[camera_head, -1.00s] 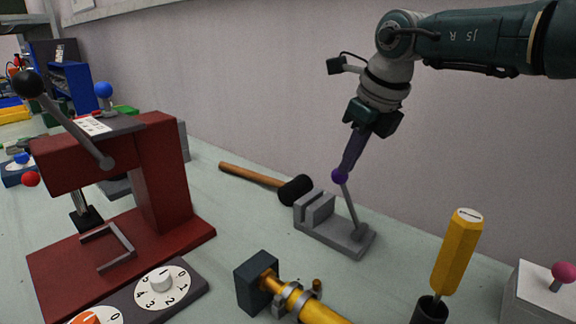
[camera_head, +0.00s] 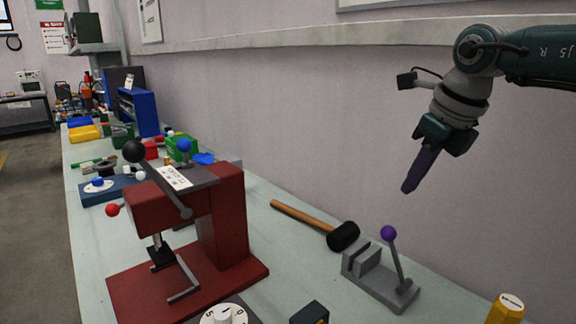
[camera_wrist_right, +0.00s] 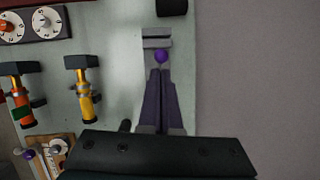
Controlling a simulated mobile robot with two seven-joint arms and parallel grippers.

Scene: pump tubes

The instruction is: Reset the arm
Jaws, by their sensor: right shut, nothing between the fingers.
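My right gripper (camera_head: 408,188) is shut and empty. It hangs in the air above and to the right of the grey lever block (camera_head: 380,285), apart from it. The block's lever, tipped with a purple ball (camera_head: 388,233), leans to the left. In the right wrist view the closed fingers (camera_wrist_right: 160,75) point toward the purple ball (camera_wrist_right: 161,56), with the block (camera_wrist_right: 157,38) beyond. My left gripper is in no view.
A red press (camera_head: 222,225) with a black-knobbed handle stands at the left. A mallet (camera_head: 343,237) lies behind the lever block. A yellow handle (camera_head: 507,308) stands at the lower right. The wall runs close behind the bench. Pump tubes (camera_wrist_right: 85,88) show in the wrist view.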

